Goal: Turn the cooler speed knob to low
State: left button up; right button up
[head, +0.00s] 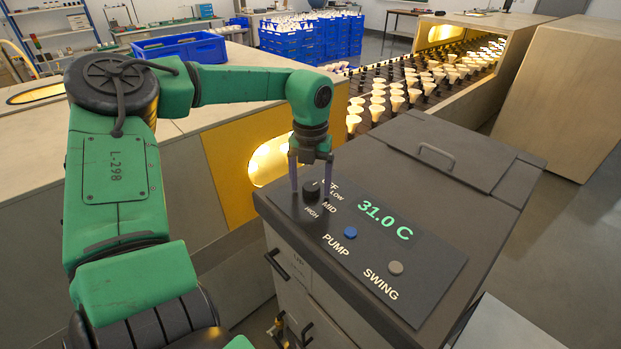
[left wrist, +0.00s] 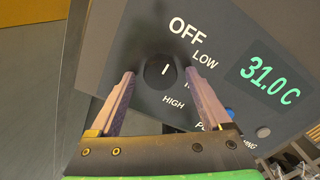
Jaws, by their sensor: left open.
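The cooler (head: 440,215) is a dark grey box with a control panel on top. Its black round speed knob (head: 311,190) has the labels OFF, LOW, MID and HIGH along its right side. The knob also shows in the left wrist view (left wrist: 158,72) with a short white mark. I cannot tell for certain which label the mark points to. My left gripper (head: 311,187) is open and points down, one finger on each side of the knob. In the left wrist view, gaps show between the fingers and the knob. My right gripper is not in view.
The panel also has a green 31.0 C display (head: 385,221), a blue PUMP button (head: 350,232) and a grey SWING button (head: 395,268). Behind the cooler runs a conveyor (head: 400,105) with lit bulbs. A blue crate (head: 180,47) stands on the bench at left.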

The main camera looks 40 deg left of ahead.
pick_arm(q)
jog(key=shift+c, duration=0.4)
jog(key=shift+w, duration=0.1)
grip_shut()
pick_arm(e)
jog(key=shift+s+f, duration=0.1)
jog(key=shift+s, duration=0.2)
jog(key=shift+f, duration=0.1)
